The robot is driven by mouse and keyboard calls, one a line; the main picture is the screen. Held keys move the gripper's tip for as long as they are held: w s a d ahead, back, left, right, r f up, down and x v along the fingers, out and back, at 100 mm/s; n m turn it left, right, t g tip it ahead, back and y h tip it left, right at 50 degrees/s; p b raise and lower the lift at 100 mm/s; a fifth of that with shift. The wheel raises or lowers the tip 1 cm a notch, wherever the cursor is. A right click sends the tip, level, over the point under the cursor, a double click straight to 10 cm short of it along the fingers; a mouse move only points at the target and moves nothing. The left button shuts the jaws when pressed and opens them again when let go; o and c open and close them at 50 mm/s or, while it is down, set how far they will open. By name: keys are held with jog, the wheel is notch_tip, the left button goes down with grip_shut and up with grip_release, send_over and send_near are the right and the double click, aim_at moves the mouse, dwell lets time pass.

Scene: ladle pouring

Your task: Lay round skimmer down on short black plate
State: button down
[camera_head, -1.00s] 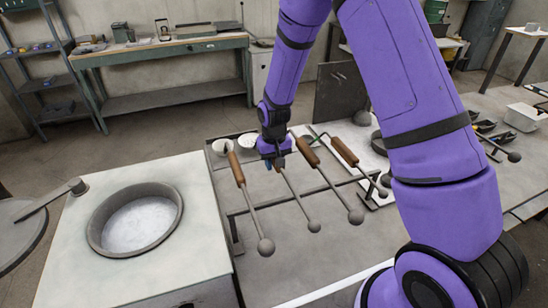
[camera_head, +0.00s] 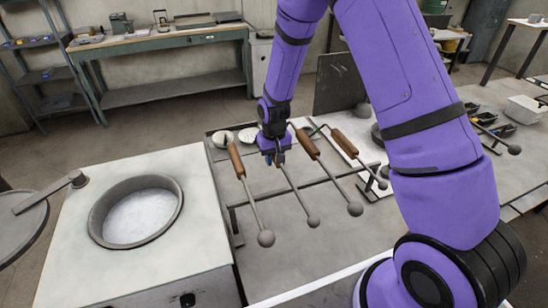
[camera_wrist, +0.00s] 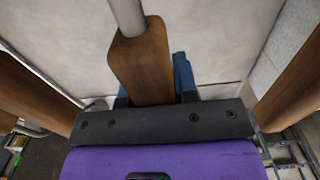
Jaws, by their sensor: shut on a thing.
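My gripper (camera_head: 279,158) is shut on the wooden handle of a long-rodded tool (camera_head: 298,197), the second from the left in the row. In the wrist view, blue fingertips (camera_wrist: 155,92) lie on both sides of its brown handle (camera_wrist: 140,62) and its rod runs away at the top. The tool's round end (camera_head: 313,222) points toward the camera, and the rod is among the others at the rack. I cannot tell from its small round end whether this is the round skimmer. I cannot pick out the short black plate with certainty.
Similar wooden-handled tools stand on either side, one at left (camera_head: 250,195) and one at right (camera_head: 330,180), close to my gripper. A metal rack rail (camera_head: 330,180) runs beneath. A round pot (camera_head: 98,225) sits in the white block at left. White bowls (camera_head: 223,139) lie behind.

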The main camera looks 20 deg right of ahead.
jog(key=shift+f, duration=0.2)
jog(key=c, duration=0.8)
grip_release()
notch_tip(320, 180, up, 18)
dwell(0.5)
jog(key=s+d+r+t, duration=0.3)
jog(key=s+d+r, duration=0.1)
jog(key=s+r, duration=1)
jog(key=s+d+r+t, duration=0.1)
jog(key=s+r, duration=0.2)
jog(key=s, duration=0.5)
jog(key=s+d+r+t, duration=0.1)
jog(key=s+d+r, duration=0.1)
jog(key=s, duration=0.7)
jog(key=shift+r, duration=0.6)
